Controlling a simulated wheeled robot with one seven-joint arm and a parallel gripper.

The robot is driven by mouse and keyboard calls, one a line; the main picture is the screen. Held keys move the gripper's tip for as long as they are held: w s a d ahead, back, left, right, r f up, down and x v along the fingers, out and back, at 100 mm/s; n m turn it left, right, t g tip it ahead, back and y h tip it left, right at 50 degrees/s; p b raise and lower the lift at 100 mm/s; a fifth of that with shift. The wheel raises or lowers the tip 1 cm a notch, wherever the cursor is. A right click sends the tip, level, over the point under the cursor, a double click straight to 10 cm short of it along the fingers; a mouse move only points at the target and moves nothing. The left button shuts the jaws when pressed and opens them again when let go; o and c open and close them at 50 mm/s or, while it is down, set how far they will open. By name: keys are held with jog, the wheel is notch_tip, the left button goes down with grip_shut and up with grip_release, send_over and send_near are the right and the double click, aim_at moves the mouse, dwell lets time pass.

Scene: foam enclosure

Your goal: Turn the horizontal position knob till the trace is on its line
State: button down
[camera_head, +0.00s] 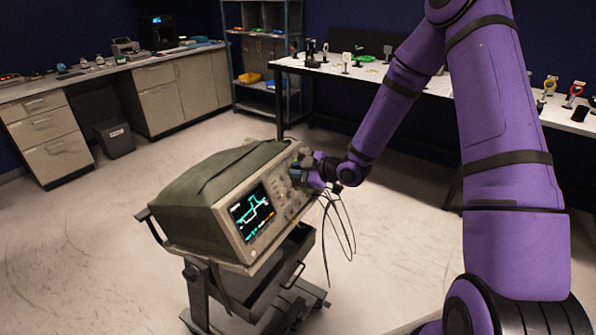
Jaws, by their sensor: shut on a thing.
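An oscilloscope (205,200) with a green cover and a beige front panel sits tilted on a wheeled cart. Its lit screen (252,212) shows a stepped cyan-green trace. The picture is too small to tell how the trace lies against its line. My purple gripper (299,172) is at the upper right part of the front panel, among the knobs, and is shut on a knob there. The gripper hides that knob, so I cannot read its label or position. Other small knobs (283,192) show between the screen and my gripper.
The dark cart (248,296) stands on open pale floor (80,245). Thin black cables (343,232) hang beside the panel below my gripper. A white-topped bench (425,88) stands behind my arm. Cabinets (50,138), a grey bin (115,138) and a shelf rack (262,65) stand farther back.

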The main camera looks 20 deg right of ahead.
jog(key=shift+n, duration=1)
jog(key=c, duration=1.4)
grip_release()
jog(key=shift+d, duration=0.1)
jog(key=v, duration=1)
jog(key=shift+s+d, duration=0.25)
jog(key=shift+r, duration=0.15)
